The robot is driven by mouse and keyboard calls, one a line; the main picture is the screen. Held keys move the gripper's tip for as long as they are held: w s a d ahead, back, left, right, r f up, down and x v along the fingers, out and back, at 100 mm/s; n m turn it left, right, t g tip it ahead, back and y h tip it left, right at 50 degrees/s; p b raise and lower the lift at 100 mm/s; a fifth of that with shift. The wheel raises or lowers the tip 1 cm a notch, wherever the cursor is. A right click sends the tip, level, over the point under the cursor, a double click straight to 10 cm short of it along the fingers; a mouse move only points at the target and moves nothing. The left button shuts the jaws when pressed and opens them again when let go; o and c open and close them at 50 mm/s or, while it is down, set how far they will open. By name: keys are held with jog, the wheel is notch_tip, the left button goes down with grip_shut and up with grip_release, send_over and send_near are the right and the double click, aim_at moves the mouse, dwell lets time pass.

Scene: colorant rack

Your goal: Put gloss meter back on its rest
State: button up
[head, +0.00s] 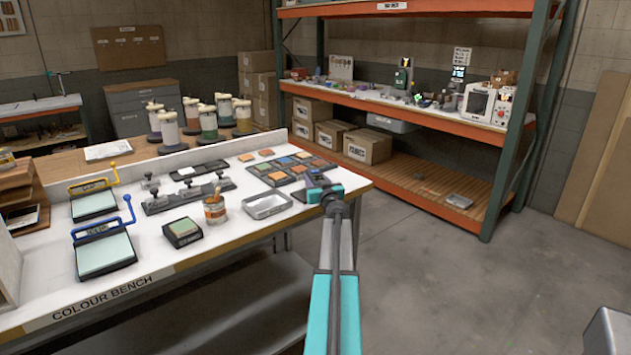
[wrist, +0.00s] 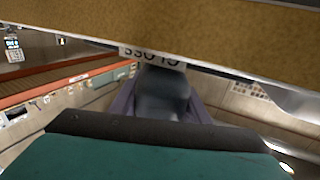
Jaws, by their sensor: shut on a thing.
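My gripper (head: 318,186) is at the right end of the colour bench, low over or beside its edge, in the head view. In the wrist view its purple-grey fingers (wrist: 162,100) are shut on a dark blue-grey block, the gloss meter (wrist: 163,88). The far end of the meter is hidden behind a pale edge. That edge carries an upside-down label (wrist: 152,58) that seems to read GLOSS. I cannot tell whether the meter touches anything there. The rest is not clearly seen.
The bench (head: 158,228) holds a grey tray (head: 267,205), a brush jar (head: 214,208), a small dark device (head: 182,232) and a dark swatch tray (head: 290,168) close to my gripper. An orange rack (head: 420,118) stands behind.

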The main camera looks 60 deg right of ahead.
aim_at(318, 183)
jog(key=o, duration=1.5)
jog(key=shift+r, duration=0.15)
jog(key=shift+b+v, duration=0.3)
jog(key=shift+v, duration=1.45)
jog(key=b+v, duration=0.2)
jog(key=v, duration=0.6)
jog(key=shift+s+a, duration=0.2)
jog(key=shift+s, duration=0.1)
